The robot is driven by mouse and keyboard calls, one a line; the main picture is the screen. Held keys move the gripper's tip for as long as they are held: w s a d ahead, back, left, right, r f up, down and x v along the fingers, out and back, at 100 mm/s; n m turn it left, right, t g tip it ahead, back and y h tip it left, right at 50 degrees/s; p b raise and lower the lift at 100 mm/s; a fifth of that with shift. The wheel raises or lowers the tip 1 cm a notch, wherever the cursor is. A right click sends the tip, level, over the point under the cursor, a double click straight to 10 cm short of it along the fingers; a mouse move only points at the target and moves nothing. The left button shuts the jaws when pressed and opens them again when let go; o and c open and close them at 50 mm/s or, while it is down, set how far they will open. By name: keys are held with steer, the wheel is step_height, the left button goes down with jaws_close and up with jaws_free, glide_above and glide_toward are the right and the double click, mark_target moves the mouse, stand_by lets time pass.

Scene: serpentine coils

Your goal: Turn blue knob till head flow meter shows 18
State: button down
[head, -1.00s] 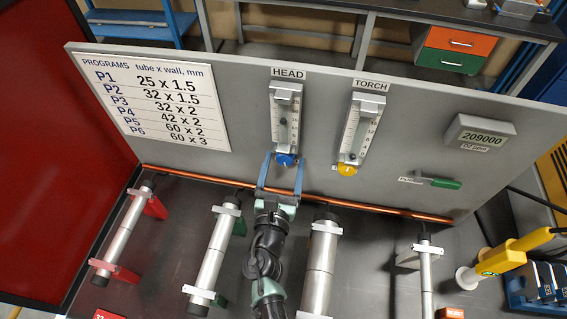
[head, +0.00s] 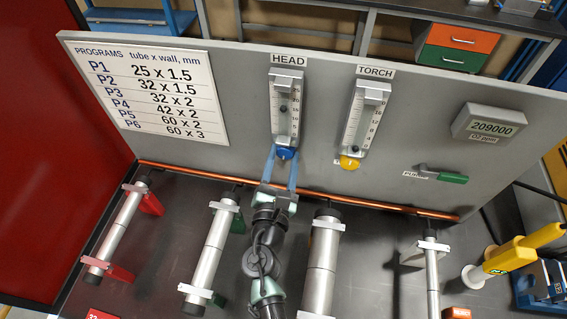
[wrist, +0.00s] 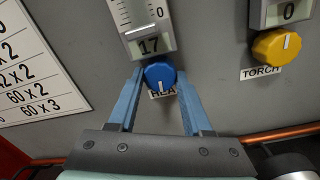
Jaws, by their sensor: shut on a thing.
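The blue knob (wrist: 160,75) sits under the head flow meter (head: 286,105) on the grey panel. My gripper (head: 283,156) is shut on the blue knob, with one blue finger on each side of it. In the wrist view the knob's white mark points down. The meter's dark float (head: 283,109) stands in the upper part of the tube. The label below the knob is partly hidden by it.
A copper pipe (head: 350,206) runs along the panel's foot. A green-handled purge lever (head: 452,178) is farther right.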

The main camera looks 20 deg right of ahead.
steer(key=shift+m+b, duration=0.35)
steer(key=shift+m, duration=0.45)
steer(key=shift+c, duration=1.7)
jaws_free()
steer(key=shift+a, duration=0.1)
steer(key=b+v, duration=0.3)
steer(key=v, duration=1)
steer(key=shift+r, duration=0.1)
